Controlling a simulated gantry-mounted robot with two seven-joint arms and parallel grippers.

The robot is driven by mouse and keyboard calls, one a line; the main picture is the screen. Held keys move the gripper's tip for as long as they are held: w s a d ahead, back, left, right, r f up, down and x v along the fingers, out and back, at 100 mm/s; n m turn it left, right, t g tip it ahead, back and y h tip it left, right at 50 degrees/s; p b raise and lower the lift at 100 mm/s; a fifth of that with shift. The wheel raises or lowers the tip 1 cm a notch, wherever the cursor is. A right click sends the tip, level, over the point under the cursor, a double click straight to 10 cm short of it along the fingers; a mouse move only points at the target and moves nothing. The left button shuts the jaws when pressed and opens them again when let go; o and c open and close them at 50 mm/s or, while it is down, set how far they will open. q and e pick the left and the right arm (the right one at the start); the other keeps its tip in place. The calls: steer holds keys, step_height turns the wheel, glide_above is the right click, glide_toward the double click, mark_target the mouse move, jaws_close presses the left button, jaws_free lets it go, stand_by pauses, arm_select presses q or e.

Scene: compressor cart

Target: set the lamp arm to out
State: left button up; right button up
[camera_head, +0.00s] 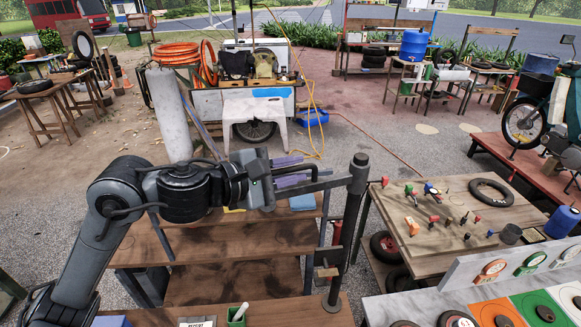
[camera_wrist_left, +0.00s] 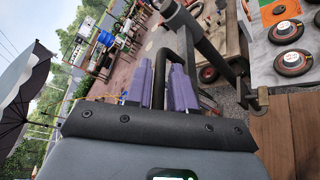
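A dark upright post (camera_head: 352,205) stands at the right end of the wooden bench, and the black lamp arm (camera_head: 318,186) reaches left from it as a bent bar. My left gripper (camera_head: 290,172) comes in from the left, with purple fingers on both sides of the bar. In the left wrist view the bar of the lamp arm (camera_wrist_left: 160,68) fills the narrow gap between the fingers, so the left gripper (camera_wrist_left: 158,84) looks shut on it. The post (camera_wrist_left: 212,48) rises beyond. The lamp end is not clearly seen. My right gripper is not in view.
The wooden bench (camera_head: 236,281) lies below my left arm. A wooden table (camera_head: 419,249) with small coloured parts stands right of the post. A grey table (camera_head: 385,312) with coloured tiles and discs is at the lower right. Behind stands the compressor cart (camera_head: 262,96) with orange hose.

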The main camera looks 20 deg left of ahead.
arm_select(q)
jaws_close()
